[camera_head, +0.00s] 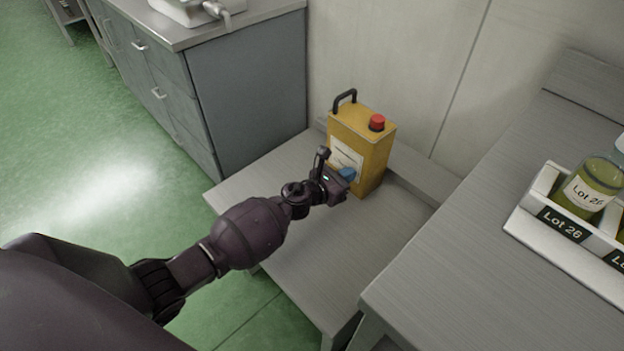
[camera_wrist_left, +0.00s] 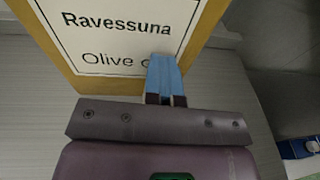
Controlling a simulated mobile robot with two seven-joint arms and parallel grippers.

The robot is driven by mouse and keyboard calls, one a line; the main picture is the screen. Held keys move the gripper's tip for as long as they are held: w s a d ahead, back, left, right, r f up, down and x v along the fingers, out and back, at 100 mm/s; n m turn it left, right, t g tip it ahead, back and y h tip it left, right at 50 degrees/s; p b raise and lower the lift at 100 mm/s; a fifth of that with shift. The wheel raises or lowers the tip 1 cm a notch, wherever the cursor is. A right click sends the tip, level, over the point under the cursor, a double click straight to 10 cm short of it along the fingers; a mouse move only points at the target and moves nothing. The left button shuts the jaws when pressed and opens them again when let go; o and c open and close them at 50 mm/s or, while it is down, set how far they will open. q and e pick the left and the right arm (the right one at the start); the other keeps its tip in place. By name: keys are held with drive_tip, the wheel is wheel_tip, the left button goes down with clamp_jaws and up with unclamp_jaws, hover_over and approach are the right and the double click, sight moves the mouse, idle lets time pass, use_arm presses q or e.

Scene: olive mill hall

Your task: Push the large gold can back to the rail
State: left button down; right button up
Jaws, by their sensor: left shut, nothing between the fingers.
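The large gold can (camera_head: 362,148) stands upright on a low grey bench (camera_head: 290,240), with a black handle and a red cap on top. In the left wrist view its white label (camera_wrist_left: 115,30) reads "Ravessuna" and "Olive", the rest hidden by my fingers. My left gripper (camera_head: 347,174) is shut and empty, its blue fingertips (camera_wrist_left: 163,72) at the can's labelled front face. They appear to touch it, but I cannot be sure. The rail (camera_head: 422,178) runs along the back of the bench by the wall. The can hides part of it, so I cannot tell whether they touch.
A higher grey table (camera_head: 450,275) stands at the right, with a white rack (camera_head: 572,252) of labelled "Lot 26" jars (camera_head: 588,188). A blue-grey cabinet (camera_head: 245,95) stands at the left behind the bench. The bench's front part is clear.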

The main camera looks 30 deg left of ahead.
use_arm(q)
drive_tip(key=shift+r+x, duration=0.15)
drive_tip(key=shift+x, duration=0.5)
drive_tip(key=shift+r+x, duration=0.15)
drive_tip(key=shift+x, duration=0.45)
drive_tip(key=shift+f+v, duration=0.15)
drive_tip(key=shift+v, duration=1)
drive_tip(key=shift+f+v, duration=0.2)
drive_tip(key=shift+v, duration=0.95)
drive_tip(key=shift+f+v, duration=0.15)
drive_tip(key=shift+v, duration=1.05)
drive_tip(key=shift+f, duration=0.1)
